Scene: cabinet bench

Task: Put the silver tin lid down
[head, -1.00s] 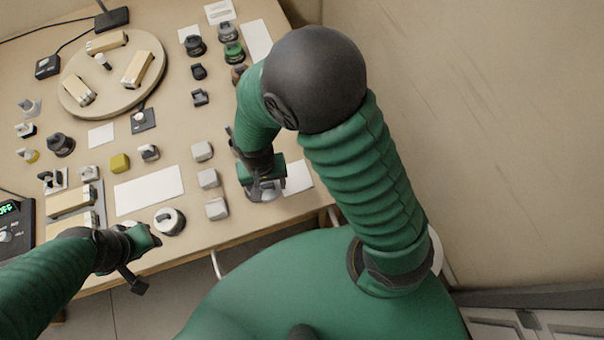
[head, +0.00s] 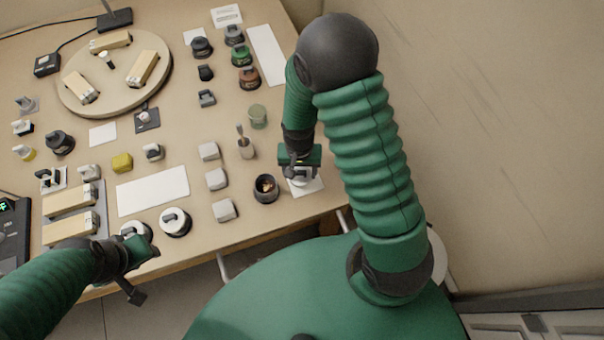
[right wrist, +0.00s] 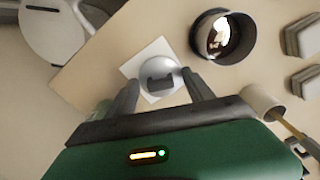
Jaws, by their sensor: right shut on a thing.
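The silver tin lid (right wrist: 157,66) is a round, shiny disc with a dark grip on top. It is between the fingers of my right gripper (right wrist: 161,86), which is shut on it. The lid is over a white square sheet (right wrist: 147,56) near the table's front right edge; I cannot tell whether it touches the sheet. In the head view my right gripper (head: 299,172) partly hides the lid and the sheet (head: 312,187). An open dark tin (head: 265,189) with something inside stands just left of it. My left gripper (head: 138,262) hangs at the front left edge; its jaw state is unclear.
White blocks (head: 216,179) stand in a column left of the open tin. A cup with a brush-like tool (head: 245,148) and a green jar (head: 258,116) stand behind it. A round wooden board (head: 115,75) is at the back left. The table's front edge runs close to my right gripper.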

